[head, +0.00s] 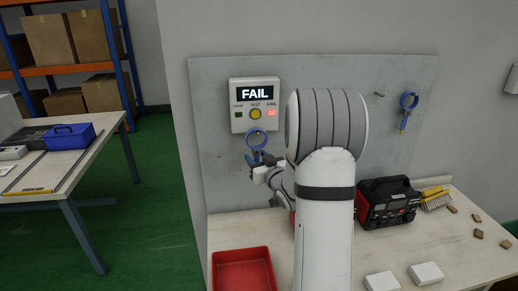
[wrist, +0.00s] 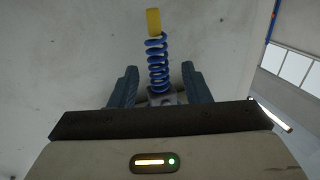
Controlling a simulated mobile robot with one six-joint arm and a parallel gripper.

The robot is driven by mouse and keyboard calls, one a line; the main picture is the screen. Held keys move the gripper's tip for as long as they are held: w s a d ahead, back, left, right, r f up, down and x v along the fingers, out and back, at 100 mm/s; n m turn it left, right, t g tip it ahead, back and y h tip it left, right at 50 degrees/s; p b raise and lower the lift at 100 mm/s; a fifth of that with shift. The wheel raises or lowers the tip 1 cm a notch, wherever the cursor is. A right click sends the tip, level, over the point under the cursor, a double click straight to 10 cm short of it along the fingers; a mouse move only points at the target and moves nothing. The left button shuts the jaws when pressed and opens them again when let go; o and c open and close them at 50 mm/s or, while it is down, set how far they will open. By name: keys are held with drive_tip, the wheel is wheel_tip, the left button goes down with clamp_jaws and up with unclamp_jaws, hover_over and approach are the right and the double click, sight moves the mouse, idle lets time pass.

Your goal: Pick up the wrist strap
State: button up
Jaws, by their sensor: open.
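A blue wrist strap (head: 256,139) shows as a ring on the grey panel, just below the tester box. My gripper (head: 263,170) is right below the ring, and its arm covers part of the view there. In the wrist view a blue coiled cord (wrist: 157,62) with a yellow end piece stands between the two open fingers of my gripper (wrist: 158,84). The fingers are apart on both sides of the coil. I cannot tell whether either touches it. A second blue strap with a coil (head: 408,103) hangs on the panel at the right.
The tester (head: 254,104) reads FAIL with a red light. Below, the bench holds a red tray (head: 244,270), a black and red device (head: 388,203), a brush (head: 435,199), white boxes (head: 427,273) and small brown blocks. Another table (head: 80,165) stands at the left, with green floor between.

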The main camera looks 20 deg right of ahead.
drive_tip(key=w, duration=0.2)
drive_tip(key=shift+w, duration=0.35)
drive_tip(key=shift+c, duration=0.4)
clamp_jaws()
